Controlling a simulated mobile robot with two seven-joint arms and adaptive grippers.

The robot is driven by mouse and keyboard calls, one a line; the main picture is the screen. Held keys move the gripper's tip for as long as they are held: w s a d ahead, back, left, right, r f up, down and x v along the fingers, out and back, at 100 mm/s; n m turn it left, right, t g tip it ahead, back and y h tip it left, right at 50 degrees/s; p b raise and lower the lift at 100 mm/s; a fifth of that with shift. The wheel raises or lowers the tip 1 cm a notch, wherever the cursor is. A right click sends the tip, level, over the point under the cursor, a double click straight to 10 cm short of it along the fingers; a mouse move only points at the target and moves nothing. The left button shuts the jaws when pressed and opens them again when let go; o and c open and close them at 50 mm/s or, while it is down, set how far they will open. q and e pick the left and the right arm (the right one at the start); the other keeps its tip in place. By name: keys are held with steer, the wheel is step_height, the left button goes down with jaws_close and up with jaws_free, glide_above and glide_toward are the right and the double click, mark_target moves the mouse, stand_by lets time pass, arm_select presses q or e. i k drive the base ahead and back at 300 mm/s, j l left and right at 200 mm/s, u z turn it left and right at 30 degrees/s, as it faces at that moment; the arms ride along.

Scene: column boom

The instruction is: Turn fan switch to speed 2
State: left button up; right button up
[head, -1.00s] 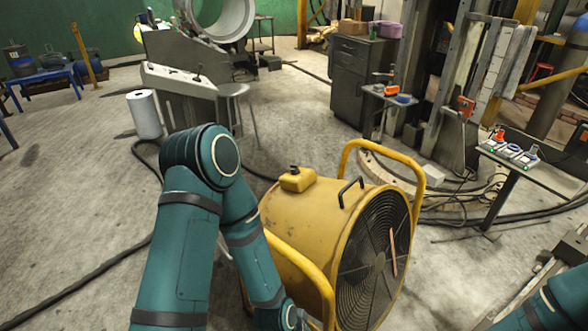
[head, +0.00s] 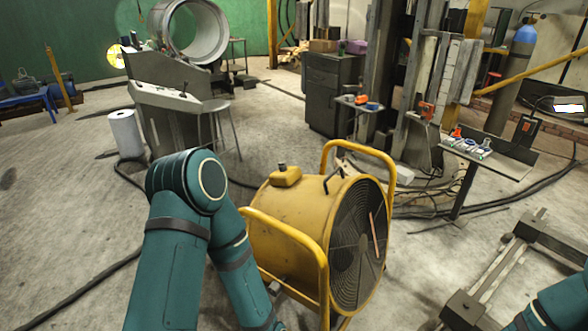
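A yellow drum fan (head: 290,236) stands on the floor in front of me, its dark round grille (head: 358,245) facing right. A yellow box with a dark knob, the fan switch (head: 284,175), sits on top of the drum. The knob's setting is too small to read. My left arm comes in from the lower left and bends down beside the fan's near left side. Its gripper is below the frame edge. Only a part of my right arm shows at the lower right corner, and its gripper is out of view.
Yellow tube handles (head: 318,255) frame the fan. A grey control desk (head: 165,95) and a stool (head: 215,108) stand behind it. A small stand with instruments (head: 466,150) is at the right. A metal rail frame (head: 490,285) lies on the floor at right. Cables cross the floor.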

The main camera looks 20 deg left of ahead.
mark_target(282, 167)
steer(key=z, duration=1.45)
steer(key=k+j+z, duration=0.1)
steer(key=j, duration=0.35)
steer(key=k+j, duration=0.15)
steer(key=j, duration=0.35)
steer(key=k+j, duration=0.1)
steer(key=j, duration=0.4)
steer(key=k+j, duration=0.1)
steer(key=j, duration=0.4)
steer(key=k+j, duration=0.1)
steer(key=j, duration=0.35)
steer(key=k+j, duration=0.1)
steer(key=j, duration=0.4)
steer(key=k+j, duration=0.1)
steer(key=j, duration=0.4)
steer(key=k+j, duration=0.1)
steer(key=j, duration=0.4)
steer(key=i, duration=0.25)
steer(key=j+z, duration=0.05)
